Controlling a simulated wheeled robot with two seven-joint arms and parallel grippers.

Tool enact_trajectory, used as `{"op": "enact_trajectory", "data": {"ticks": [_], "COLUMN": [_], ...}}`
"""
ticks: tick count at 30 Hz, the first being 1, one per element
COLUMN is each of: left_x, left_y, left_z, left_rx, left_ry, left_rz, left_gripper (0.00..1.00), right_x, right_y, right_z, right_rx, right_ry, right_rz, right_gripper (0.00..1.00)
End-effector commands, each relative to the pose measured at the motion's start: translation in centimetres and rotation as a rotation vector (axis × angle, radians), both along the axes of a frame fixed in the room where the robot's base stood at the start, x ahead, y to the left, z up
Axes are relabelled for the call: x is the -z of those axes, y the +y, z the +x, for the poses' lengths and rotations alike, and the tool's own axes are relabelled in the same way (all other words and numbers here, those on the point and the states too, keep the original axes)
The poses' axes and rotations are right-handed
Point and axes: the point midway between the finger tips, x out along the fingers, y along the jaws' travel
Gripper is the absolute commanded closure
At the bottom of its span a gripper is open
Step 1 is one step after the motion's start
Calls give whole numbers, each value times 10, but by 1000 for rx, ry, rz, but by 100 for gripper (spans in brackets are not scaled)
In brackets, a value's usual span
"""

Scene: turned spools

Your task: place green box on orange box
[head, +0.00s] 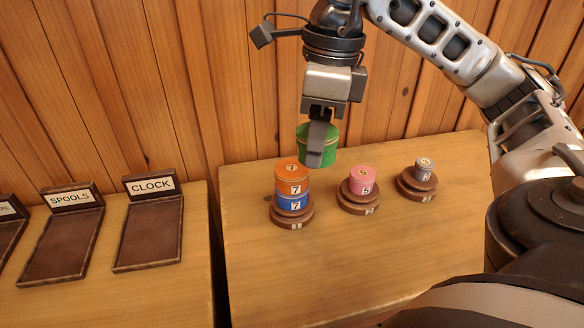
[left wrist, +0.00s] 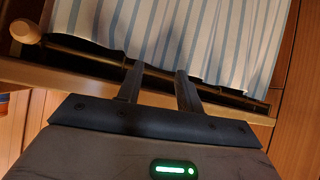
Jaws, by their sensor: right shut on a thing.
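The green box (head: 326,146) is a round green tub held in my right gripper (head: 318,148), up in the air just behind and to the right of the orange box. The gripper's near finger covers part of it. The orange box (head: 291,178) is round, marked 7, and sits on a blue box (head: 291,203), also marked 7. Both stand on a dark round wooden base (head: 291,219) on the right table. My left gripper (left wrist: 158,80) shows in the left wrist view with its two fingers apart and nothing seen between them.
A pink box (head: 362,180) and a small grey box (head: 424,168) stand on their own wooden bases to the right. Trays labelled SPOOLS (head: 64,245) and CLOCK (head: 150,235) lie on the left table. A gap separates the tables. Striped cloth (left wrist: 190,35) hangs beyond my left gripper.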

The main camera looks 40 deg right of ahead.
Motion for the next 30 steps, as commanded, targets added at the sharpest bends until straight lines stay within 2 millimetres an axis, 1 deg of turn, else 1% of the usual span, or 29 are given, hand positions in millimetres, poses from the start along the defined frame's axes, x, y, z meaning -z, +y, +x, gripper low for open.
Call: {"op": "enact_trajectory", "data": {"ticks": [1, 3, 6, 9, 11, 14, 23, 24, 27, 30], "left_x": [0, 0, -1, -1, -2, -3, -14, -13, -10, -7], "left_y": [0, 0, 1, 1, 1, 1, 2, 3, 3, 4], "left_z": [1, 1, 2, 2, 2, 2, 3, 3, 2, 0], "left_rx": [0, 1, 1, 1, 1, 0, 2, 2, 1, 1], "left_ry": [-2, -4, -6, -7, -7, -7, -7, -6, 0, 6], "left_rz": [0, 1, 0, 0, 0, 0, 13, 15, 17, 20], "left_gripper": [64, 64, 64, 64, 64, 64, 64, 64, 64, 64], "right_x": [-4, -10, -16, -20, -20, -15, 15, 23, 44, 58], "right_y": [-6, -13, -19, -22, -23, -26, -43, -45, -49, -52], "right_z": [-6, -14, -21, -26, -25, -13, 58, 66, 80, 92], "right_rx": [123, 283, 453, 557, 590, 609, 609, 607, 607, 606], "right_ry": [-6, -11, -22, -29, -29, -26, -25, -24, -25, -27], "right_rz": [-4, -5, -7, -4, -4, -2, -1, -3, -4, -5], "right_gripper": [72, 72, 72, 72, 72, 72, 72, 72, 72, 72]}}
